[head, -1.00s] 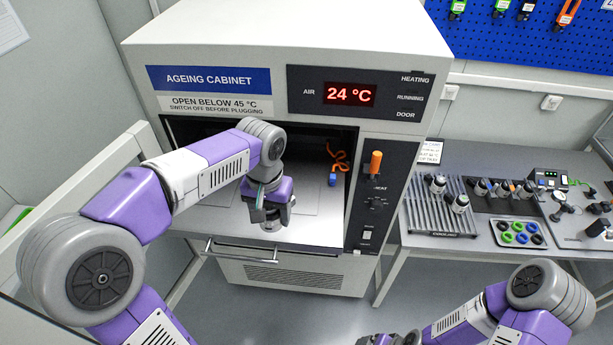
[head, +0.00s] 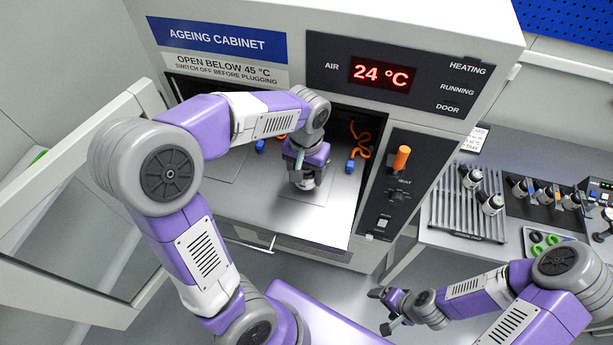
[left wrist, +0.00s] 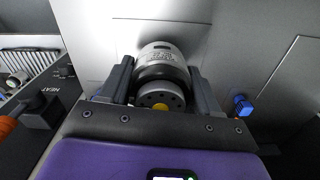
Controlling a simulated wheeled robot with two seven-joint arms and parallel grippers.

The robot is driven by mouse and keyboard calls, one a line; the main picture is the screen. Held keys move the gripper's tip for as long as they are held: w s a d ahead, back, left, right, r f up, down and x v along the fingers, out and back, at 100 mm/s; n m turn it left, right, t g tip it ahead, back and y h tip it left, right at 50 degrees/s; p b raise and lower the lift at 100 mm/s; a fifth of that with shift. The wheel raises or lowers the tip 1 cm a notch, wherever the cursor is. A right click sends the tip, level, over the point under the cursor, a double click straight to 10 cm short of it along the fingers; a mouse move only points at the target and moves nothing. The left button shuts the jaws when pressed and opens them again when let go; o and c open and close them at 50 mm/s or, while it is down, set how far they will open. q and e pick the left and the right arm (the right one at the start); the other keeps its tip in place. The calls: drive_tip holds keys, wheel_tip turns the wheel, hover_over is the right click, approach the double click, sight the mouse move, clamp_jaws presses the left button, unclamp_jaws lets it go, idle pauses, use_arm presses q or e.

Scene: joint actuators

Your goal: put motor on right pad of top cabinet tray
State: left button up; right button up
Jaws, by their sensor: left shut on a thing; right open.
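My left gripper (head: 304,178) is inside the open cabinet, over the right part of the pulled-out top tray (head: 290,221). It is shut on the motor, a silver and dark cylinder (left wrist: 160,62) between its two fingers in the left wrist view. The motor's lower end (head: 304,184) shows under the gripper in the head view. I cannot tell whether it touches the tray. The right pad is mostly hidden by the gripper; the left pad (head: 222,166) is an outlined bare square. My right gripper (head: 382,311) is open and empty, low in front of the cabinet.
A blue plug (head: 350,167) on a coiled orange cable hangs right of the left gripper. Another blue plug (head: 260,146) is at the back left. The control panel (head: 397,190) with an orange lever borders the opening. A rack (head: 468,205) with motors stands on the right bench.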

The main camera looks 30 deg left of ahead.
use_arm(q)
drive_tip(key=shift+w+f, duration=0.1)
drive_tip(key=shift+f, duration=1.25)
drive_tip(key=shift+f, duration=0.2)
drive_tip(key=o, duration=1.5)
drive_tip(key=shift+c, duration=0.2)
wheel_tip(320, 180, up, 12)
drive_tip(key=shift+r+p, duration=0.2)
drive_tip(key=shift+p, duration=0.25)
